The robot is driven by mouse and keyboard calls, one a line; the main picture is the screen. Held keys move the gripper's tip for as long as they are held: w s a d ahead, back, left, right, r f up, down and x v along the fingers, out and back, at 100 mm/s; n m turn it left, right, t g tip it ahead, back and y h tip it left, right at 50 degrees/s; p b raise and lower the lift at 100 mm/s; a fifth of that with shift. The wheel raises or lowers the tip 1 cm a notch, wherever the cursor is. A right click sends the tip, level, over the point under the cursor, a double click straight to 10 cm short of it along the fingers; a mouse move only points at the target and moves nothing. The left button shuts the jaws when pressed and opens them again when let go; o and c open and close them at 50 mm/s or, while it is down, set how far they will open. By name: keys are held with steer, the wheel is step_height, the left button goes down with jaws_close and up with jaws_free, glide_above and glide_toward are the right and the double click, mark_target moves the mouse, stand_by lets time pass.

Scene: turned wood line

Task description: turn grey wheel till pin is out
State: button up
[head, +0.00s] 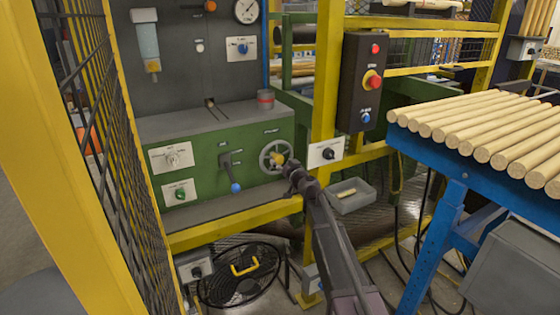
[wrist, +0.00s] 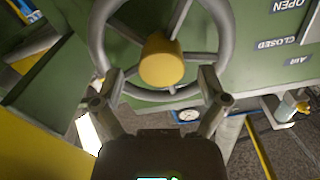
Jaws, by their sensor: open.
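The grey wheel (head: 264,157) with spokes and a yellow hub is on the front of the green cabinet in the head view. In the wrist view the wheel (wrist: 181,95) fills the upper middle, its yellow hub (wrist: 161,60) facing me. My gripper (head: 289,168) is at the wheel's lower right in the head view. In the wrist view my gripper (wrist: 159,84) is open, with one finger on each side of the wheel's lower part. I cannot tell whether the fingers touch the rim. I cannot make out the pin for certain in either view.
A lever with a blue knob (head: 235,187) is left of the wheel. A switch box (head: 326,152) and a black button box (head: 361,82) are on the yellow post to the right. A grey tray (head: 352,197) is below. A blue table (head: 440,171) with wooden rods stands at right.

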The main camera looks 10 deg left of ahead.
steer(key=shift+x, duration=1.15)
steer(key=c, duration=1.2)
steer(key=shift+d, duration=0.4)
jaws_close()
steer(key=shift+a, duration=0.2)
steer(key=shift+d, duration=0.1)
